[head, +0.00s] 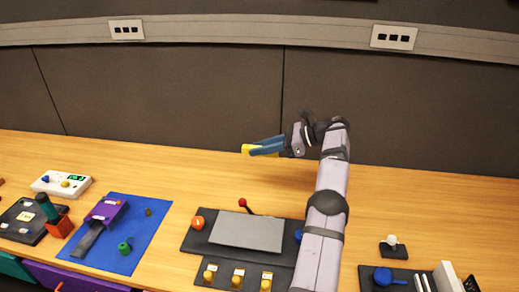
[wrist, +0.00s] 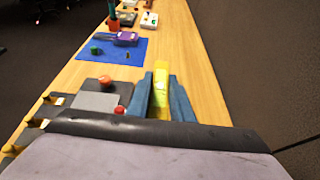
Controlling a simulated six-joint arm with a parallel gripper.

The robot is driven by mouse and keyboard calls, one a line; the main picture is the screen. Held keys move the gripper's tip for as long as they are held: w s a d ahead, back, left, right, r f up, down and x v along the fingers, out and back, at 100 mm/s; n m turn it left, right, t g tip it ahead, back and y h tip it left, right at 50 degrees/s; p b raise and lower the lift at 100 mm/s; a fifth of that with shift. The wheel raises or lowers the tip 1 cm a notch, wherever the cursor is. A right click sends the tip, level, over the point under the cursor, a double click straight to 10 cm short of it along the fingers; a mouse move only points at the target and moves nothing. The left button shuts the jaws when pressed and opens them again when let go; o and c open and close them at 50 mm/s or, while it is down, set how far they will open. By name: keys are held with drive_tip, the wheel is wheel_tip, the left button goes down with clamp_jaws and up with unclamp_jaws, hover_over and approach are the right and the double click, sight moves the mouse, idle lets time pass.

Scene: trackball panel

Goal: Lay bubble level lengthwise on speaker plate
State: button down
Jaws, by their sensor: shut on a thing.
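My gripper (head: 256,149) has blue fingers and is shut on the yellow bubble level (head: 246,149), above the back of the table. In the head view only a small yellow end of the level shows beyond the fingers. In the wrist view the level (wrist: 160,76) sits between the two fingers and points away from the camera, with a pale patch on it. A flat grey plate (head: 247,232), which looks like the speaker plate, lies on a dark panel below and in front of the gripper. It also shows in the wrist view (wrist: 97,102), left of the fingers, and looks bare.
Around the plate are an orange ball (head: 197,223), a red-knobbed stick (head: 243,203), a blue knob (head: 298,235) and yellow-topped switches (head: 238,277). A blue mat (head: 125,262) with a purple device (head: 107,212) lies left. The wood behind the panel is clear.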

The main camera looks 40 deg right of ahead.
wheel_tip(320, 180, up, 2)
drive_tip(key=shift+s+p, duration=0.1)
drive_tip(key=shift+p, duration=0.7)
drive_tip(key=s+a+r+m+h+p, duration=0.15)
drive_tip(key=s+a+p, duration=0.4)
drive_tip(key=p, duration=0.75)
drive_tip(key=s+a+f, duration=0.2)
drive_tip(key=a+f, duration=0.1)
drive_tip(key=f, duration=0.3)
drive_tip(key=s+a+f+n+y, duration=0.1)
drive_tip(key=s+a+f, duration=0.2)
drive_tip(key=f, duration=0.3)
drive_tip(key=shift+s+a+f, duration=0.25)
drive_tip(key=shift+s+a, duration=0.05)
drive_tip(key=shift+a, duration=0.4)
drive_tip(key=shift+n+y, duration=0.35)
drive_tip(key=shift+f+b, duration=0.6)
drive_tip(key=shift+b, duration=0.25)
drive_tip(key=shift+r, duration=0.1)
